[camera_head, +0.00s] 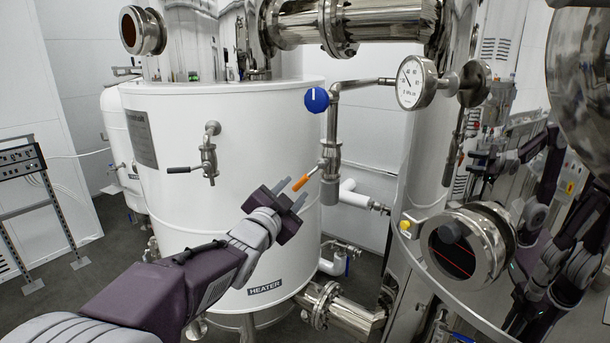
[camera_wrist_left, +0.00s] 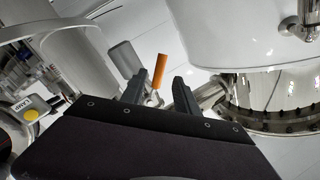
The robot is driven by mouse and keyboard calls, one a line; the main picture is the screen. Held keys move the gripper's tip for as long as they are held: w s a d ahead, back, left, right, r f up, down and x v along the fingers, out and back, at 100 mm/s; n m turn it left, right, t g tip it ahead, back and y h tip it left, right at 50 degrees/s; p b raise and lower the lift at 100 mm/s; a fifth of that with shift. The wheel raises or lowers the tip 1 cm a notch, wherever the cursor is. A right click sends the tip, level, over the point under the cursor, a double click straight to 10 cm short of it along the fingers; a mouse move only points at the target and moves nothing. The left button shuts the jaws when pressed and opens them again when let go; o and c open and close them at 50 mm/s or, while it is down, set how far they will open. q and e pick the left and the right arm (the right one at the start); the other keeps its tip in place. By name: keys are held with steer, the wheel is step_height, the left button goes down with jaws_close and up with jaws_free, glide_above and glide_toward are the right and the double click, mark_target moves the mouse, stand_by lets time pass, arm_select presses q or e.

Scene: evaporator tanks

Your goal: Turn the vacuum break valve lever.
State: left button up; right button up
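An orange lever (camera_head: 305,181) sticks out toward the lower left from a small steel valve (camera_head: 330,160) on a vertical pipe beside the white tank. I take it for the vacuum break valve lever. My left gripper (camera_head: 295,189) is open, with its two fingertips to either side of the lever's free end. In the left wrist view, the orange lever (camera_wrist_left: 159,71) shows in the gap between the tips of my left gripper (camera_wrist_left: 157,83) and mostly beyond them. Neither finger visibly grips it. My right gripper is seen only as part of reflections, if at all.
The white heater tank (camera_head: 235,240) stands just behind my left arm. It carries a black-handled valve (camera_head: 205,155). A blue knob (camera_head: 316,100) and a round gauge (camera_head: 415,83) sit above the lever. Shiny steel vessels at right mirror my arms.

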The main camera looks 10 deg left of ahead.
mark_target(300, 183)
arm_select(q)
steer(key=w+p, duration=0.1)
steer(key=w, duration=0.1)
steer(key=w+p, duration=0.1)
steer(key=w, duration=0.2)
steer(key=w+p, duration=0.1)
steer(key=w, duration=0.1)
steer(key=shift+w+d+r, duration=0.1)
steer(key=shift+w+d, duration=0.05)
steer(key=shift+d, duration=0.2)
steer(key=shift+w+p, duration=0.45)
steer(key=shift+w, duration=0.1)
steer(key=shift+w+d, duration=0.1)
steer(key=shift+w, duration=0.05)
steer(key=shift+c, duration=0.4)
jaws_close()
steer(key=shift+f, duration=0.25)
